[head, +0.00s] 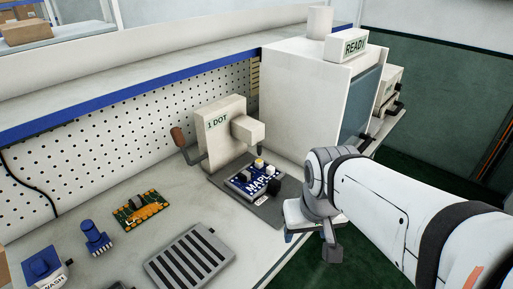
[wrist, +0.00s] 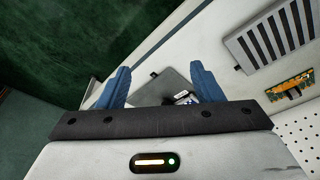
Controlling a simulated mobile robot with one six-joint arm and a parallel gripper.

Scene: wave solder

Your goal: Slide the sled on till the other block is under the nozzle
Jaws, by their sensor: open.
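A blue board marked MAPLE (head: 254,184) lies on a dark grey plate (head: 268,212) below the nozzle head (head: 248,131) of a cream machine marked 1 DOT (head: 222,126). I cannot tell which of these parts is the sled. Small blocks stand on the board: a grey one (head: 246,175), a pale one (head: 259,163) and a black one (head: 274,186). Which block is under the nozzle is unclear. My gripper (head: 292,236) is open and empty, right of the plate. In the wrist view, the plate (wrist: 155,88) and a bit of board (wrist: 184,98) show between the blue fingers (wrist: 160,78).
A large cream cabinet (head: 305,100) with a READY sign (head: 352,46) stands behind. The machine's brown-handled lever (head: 180,140) sticks out left.

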